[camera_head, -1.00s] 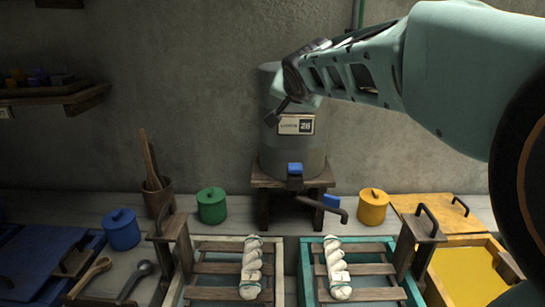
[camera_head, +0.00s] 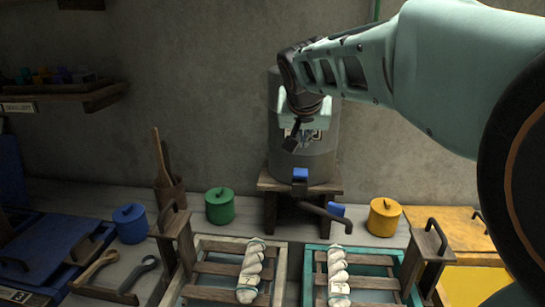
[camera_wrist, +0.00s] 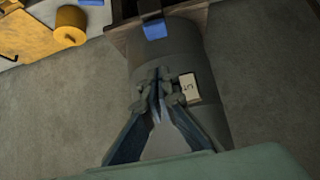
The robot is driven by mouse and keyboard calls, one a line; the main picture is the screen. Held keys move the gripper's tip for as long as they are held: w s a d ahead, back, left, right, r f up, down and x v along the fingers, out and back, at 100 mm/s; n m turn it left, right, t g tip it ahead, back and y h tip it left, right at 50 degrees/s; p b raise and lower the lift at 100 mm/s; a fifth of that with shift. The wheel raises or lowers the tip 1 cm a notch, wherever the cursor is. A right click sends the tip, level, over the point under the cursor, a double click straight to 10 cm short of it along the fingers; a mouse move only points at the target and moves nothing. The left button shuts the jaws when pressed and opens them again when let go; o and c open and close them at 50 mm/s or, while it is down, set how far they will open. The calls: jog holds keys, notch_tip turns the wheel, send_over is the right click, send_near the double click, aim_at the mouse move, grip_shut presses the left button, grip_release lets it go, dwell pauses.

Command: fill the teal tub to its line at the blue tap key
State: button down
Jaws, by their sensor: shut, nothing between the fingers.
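The teal tub (camera_head: 312,262) stands at the front, below the tank. Wooden slats lie across it, and a twisted white skein (camera_head: 338,280) rests on them. The slats partly hide its inside, and I cannot make out a fill line. A blue tap key (camera_head: 300,174) is on the front of the grey tank (camera_head: 322,165); it also shows in the wrist view (camera_wrist: 155,29). A second blue piece (camera_head: 337,210) sits by the dark spout (camera_head: 318,209). My gripper (camera_head: 291,146) is shut and empty, in front of the tank's label, above the blue key. Its fingers also show in the wrist view (camera_wrist: 157,72).
The tank stands on a wooden stand (camera_head: 270,184). Green (camera_head: 220,207), yellow (camera_head: 384,218) and blue (camera_head: 131,224) lidded pots stand on the bench. A pale tub (camera_head: 197,262) with a skein is left of the teal one. A dark handled post (camera_head: 428,255) rises at its right.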

send_near(301, 169)
jog(key=w, duration=0.1)
jog(key=w+d, duration=0.1)
jog(key=w, duration=0.1)
jog(key=shift+w, duration=0.2)
notch_tip(301, 169, down, 2)
jog(key=shift+w+f, duration=0.15)
jog(key=shift+f, duration=0.9)
